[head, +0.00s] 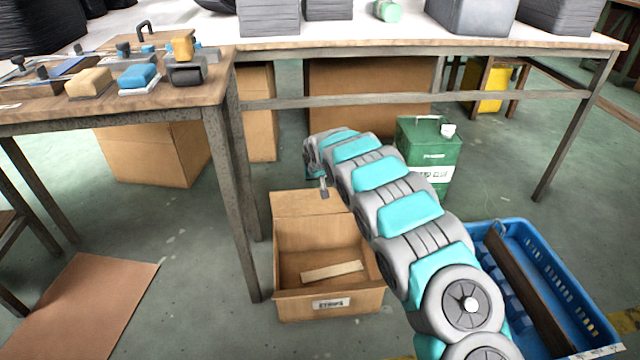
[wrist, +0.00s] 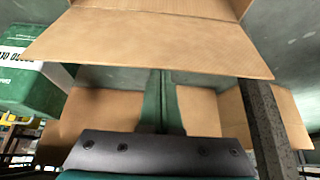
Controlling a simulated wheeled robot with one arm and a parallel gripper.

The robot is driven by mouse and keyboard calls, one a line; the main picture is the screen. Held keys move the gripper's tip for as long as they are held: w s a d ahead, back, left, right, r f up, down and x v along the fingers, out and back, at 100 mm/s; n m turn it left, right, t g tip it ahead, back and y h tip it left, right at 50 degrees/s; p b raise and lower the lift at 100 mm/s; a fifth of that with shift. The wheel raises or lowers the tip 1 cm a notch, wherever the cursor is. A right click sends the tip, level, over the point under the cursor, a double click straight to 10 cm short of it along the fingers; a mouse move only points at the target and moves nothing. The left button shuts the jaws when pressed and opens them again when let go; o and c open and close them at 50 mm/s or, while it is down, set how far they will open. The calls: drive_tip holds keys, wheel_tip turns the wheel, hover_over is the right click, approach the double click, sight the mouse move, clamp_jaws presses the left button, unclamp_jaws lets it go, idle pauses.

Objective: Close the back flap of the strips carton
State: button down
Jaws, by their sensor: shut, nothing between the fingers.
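The strips carton (head: 287,262) is a brown open box on the floor, with its label on the front. A pale strip (head: 332,271) lies inside. Its back flap (head: 298,204) is open, rising from the back edge and leaning away; my arm covers part of its right side. In the wrist view the back flap (wrist: 140,40) is a wide brown panel across the top. My gripper (head: 324,192) is shut and empty, pointing down at the flap's far edge. I cannot tell whether it touches.
A green can (head: 428,150) stands behind right of the carton; a blue crate (head: 575,290) is at right. A table leg (head: 232,200) stands close on the left. Brown boxes (head: 370,95) sit under the back table.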

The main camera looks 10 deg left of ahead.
drive_tip(key=s+d+f+t+y+b, duration=0.2)
drive_tip(key=s+f+t+b, duration=0.3)
drive_tip(key=s, duration=0.6)
drive_tip(key=shift+s+d+f+t, duration=0.2)
drive_tip(key=shift+d+f+t, duration=0.35)
drive_tip(key=shift+f+t, duration=0.8)
drive_tip(key=shift+w, duration=0.1)
